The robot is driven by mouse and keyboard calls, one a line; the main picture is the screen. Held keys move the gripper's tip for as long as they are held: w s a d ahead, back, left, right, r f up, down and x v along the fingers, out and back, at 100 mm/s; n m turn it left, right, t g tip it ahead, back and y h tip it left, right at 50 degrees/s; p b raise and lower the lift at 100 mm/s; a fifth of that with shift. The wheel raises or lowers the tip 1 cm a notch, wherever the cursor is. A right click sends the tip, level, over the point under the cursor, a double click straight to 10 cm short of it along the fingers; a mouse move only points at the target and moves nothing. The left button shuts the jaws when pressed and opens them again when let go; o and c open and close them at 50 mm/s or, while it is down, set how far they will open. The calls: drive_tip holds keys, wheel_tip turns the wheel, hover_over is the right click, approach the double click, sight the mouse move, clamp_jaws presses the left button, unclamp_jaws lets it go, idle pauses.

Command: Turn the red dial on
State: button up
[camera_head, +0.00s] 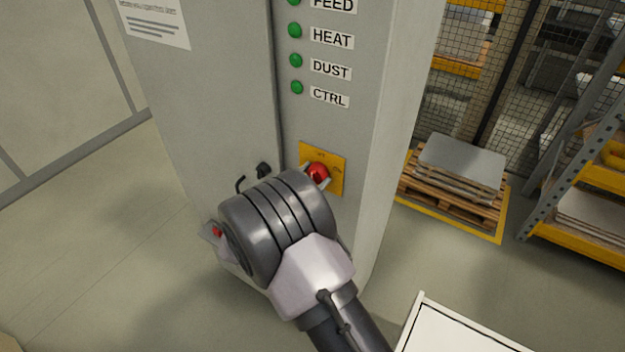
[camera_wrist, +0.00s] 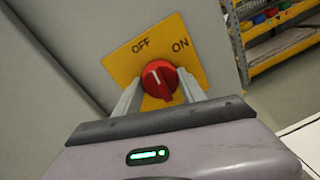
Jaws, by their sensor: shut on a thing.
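The red dial (camera_head: 318,173) sits on a yellow plate (camera_head: 337,186) on the front of the grey cabinet. In the wrist view the dial (camera_wrist: 158,78) has a white mark that points up and slightly left, nearer the OFF label than the ON label. My gripper (camera_wrist: 160,88) is shut on the dial, with one grey finger on each side of it. In the head view my wrist hides most of the gripper, and only fingertips show beside the dial.
The grey cabinet (camera_head: 215,90) carries several green lamps labelled FEED, HEAT, DUST and CTRL. A black handle (camera_head: 263,169) is left of the plate. A pallet with grey sheets (camera_head: 460,165) and a shelf rack (camera_head: 575,170) stand at right. A white-topped surface (camera_head: 455,330) is at lower right.

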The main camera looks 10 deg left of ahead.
drive_tip(key=m+b, duration=0.2)
drive_tip(key=b, duration=0.1)
drive_tip(key=m+b, duration=0.1)
drive_tip(key=b, duration=0.2)
drive_tip(key=shift+f+m+y+b, duration=0.3)
drive_tip(key=shift+m+b, duration=0.05)
drive_tip(key=shift+m, duration=0.05)
drive_tip(key=m+b, duration=0.5)
drive_tip(key=b, duration=0.4)
drive_tip(key=shift+b, duration=0.4)
drive_tip(key=m+y+b, duration=0.1)
drive_tip(key=m+b, duration=0.4)
drive_tip(key=b, duration=0.6)
drive_tip(key=shift+r+m, duration=0.15)
drive_tip(key=shift+m, duration=0.15)
drive_tip(key=m+b, duration=0.2)
drive_tip(key=b, duration=0.1)
drive_tip(key=shift+r, duration=0.35)
drive_tip(key=o, duration=1.4)
